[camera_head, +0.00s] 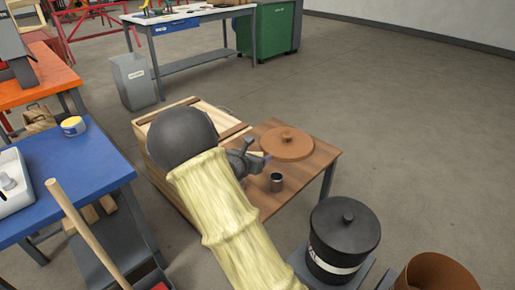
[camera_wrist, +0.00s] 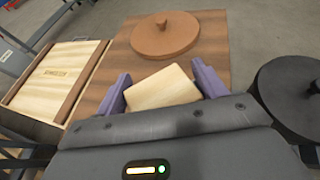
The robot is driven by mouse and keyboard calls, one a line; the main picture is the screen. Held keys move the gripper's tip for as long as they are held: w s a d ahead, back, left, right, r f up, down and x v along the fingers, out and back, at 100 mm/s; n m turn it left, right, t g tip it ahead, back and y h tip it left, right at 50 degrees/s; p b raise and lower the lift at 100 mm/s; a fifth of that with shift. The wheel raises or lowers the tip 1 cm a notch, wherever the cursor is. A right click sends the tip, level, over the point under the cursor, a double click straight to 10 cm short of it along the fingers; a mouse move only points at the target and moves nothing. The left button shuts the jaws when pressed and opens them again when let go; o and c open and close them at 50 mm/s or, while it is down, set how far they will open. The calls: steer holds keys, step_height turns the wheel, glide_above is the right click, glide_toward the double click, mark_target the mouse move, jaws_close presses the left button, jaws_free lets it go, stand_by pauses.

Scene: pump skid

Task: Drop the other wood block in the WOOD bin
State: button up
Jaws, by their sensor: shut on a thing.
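My gripper (camera_wrist: 162,84) has its two purple fingers shut on a pale wood block (camera_wrist: 166,89), seen in the wrist view above a brown wooden table (camera_wrist: 112,72). In the head view my gripper (camera_head: 262,157) is over that table, partly hidden by my arm. The label is too small to read, so I cannot tell whether this is the WOOD bin. A grey bin (camera_head: 133,82) at the back also carries an unreadable label.
A black lidded drum (camera_head: 344,238) and an open brown container (camera_head: 436,274) stand at right. A blue table (camera_head: 75,165) is at left. The right floor is clear.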

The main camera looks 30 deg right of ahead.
steer(key=a+f+n+t+y, duration=0.1)
steer(key=a+f, duration=0.1)
steer(key=s+a+f+n+y, duration=0.1)
steer(key=a+f, duration=0.1)
steer(key=a, duration=0.1)
steer(key=s+a+f+n+t+y, duration=0.1)
steer(key=a+f, duration=0.1)
steer(key=f, duration=0.1)
steer(key=shift+s+a+t, duration=0.15)
steer(key=shift+t, duration=0.15)
steer(key=s+a+f+n+t+y, duration=0.1)
steer(key=s+a+f+n+y, duration=0.2)
steer(key=a, duration=0.5)
step_height(320, 180, down, 2)
steer(key=shift+a+n+t+y, duration=0.4)
steer(key=shift+n, duration=0.1)
steer(key=shift+s, duration=0.1)
